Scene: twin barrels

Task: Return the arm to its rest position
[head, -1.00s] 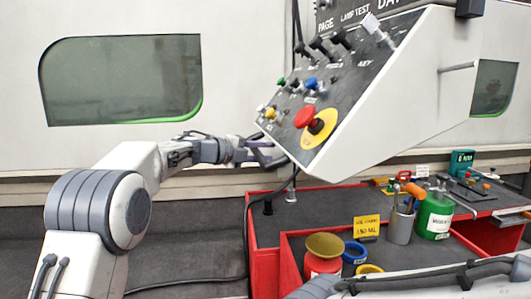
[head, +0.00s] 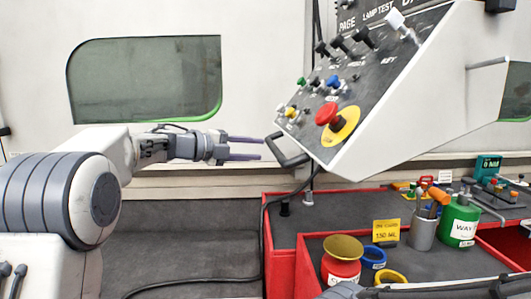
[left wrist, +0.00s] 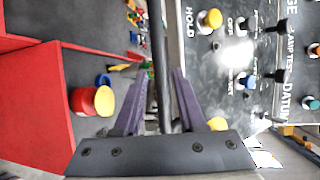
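My left gripper (head: 262,149) shows in the head view at the end of my left arm, with its two purple fingers spread and nothing between them. Its tips are just left of the black handle (head: 289,150) on the lower left edge of the tilted control panel (head: 400,125). In the left wrist view the open fingers (left wrist: 159,72) show with the dark handle bar (left wrist: 158,50) lined up between them in the picture. My right gripper is outside both views; only part of my right arm shows at the lower right of the head view.
The panel carries a red mushroom button (head: 327,114) and several knobs. Below it a red-sided bench (head: 281,250) holds a red pot (head: 341,272), a green canister (head: 460,222) and a tool cup (head: 423,235). The wall with a window (head: 145,80) stands behind my left arm.

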